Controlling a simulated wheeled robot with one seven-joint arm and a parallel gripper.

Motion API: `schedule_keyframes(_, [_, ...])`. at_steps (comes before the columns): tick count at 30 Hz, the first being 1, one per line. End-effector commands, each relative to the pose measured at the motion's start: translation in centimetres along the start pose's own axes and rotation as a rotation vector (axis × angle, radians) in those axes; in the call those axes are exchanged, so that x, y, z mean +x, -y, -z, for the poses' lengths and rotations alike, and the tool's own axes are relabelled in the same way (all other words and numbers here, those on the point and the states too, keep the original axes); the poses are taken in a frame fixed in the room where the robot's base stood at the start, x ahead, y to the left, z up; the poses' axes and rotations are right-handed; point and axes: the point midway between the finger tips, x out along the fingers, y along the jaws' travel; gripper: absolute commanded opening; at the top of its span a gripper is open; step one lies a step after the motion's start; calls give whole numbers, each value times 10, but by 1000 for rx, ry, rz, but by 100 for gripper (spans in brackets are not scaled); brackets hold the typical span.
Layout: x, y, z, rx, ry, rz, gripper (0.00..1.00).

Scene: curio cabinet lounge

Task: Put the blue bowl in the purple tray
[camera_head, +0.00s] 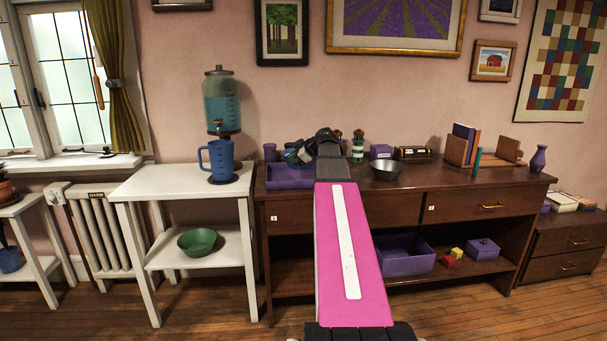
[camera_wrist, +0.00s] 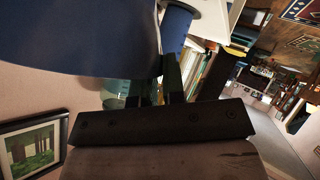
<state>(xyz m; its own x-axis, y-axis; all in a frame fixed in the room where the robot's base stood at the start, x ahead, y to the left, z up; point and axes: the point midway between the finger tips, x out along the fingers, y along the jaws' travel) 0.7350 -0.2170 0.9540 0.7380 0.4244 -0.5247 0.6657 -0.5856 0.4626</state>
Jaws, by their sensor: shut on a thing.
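The purple tray (camera_head: 285,180) sits on the left end of the dark brown cabinet top. My gripper (camera_head: 322,143) is over the cabinet top at the tray's right end, seen past my arm. In the wrist view a large dark blue curved surface (camera_wrist: 75,35), which looks like the blue bowl, fills the upper left. My gripper's dark fingers (camera_wrist: 168,78) reach up to its edge and are shut on it. The fingertips are partly hidden. In the head view the bowl is hard to make out among dark and bluish shapes by the gripper.
A blue pitcher (camera_head: 221,160) stands by a drink dispenser (camera_head: 221,105) on the white table (camera_head: 185,185), left of the cabinet. A metal bowl (camera_head: 387,169) and a green-and-white bottle (camera_head: 358,148) stand right of my gripper. A green bowl (camera_head: 197,240) and purple bin (camera_head: 405,256) are lower down.

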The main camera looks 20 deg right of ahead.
Motion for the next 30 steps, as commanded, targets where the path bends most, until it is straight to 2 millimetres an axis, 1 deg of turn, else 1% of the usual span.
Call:
schedule_keyframes(1, [3, -9, -12, 2, 0, -2, 0])
schedule_keyframes(6, [10, -25, -43, 1, 0, -2, 0])
schedule_keyframes(9, [13, -31, -55, 0, -1, -1, 0])
schedule_keyframes(12, [15, -34, -63, -1, -2, -1, 0])
schedule_keyframes(17, [17, -32, -68, 0, -2, -1, 0])
schedule_keyframes(25, [33, -17, -90, 0, -1, -1, 0])
schedule_keyframes(30, [36, -16, -93, -2, -2, -2, 0])
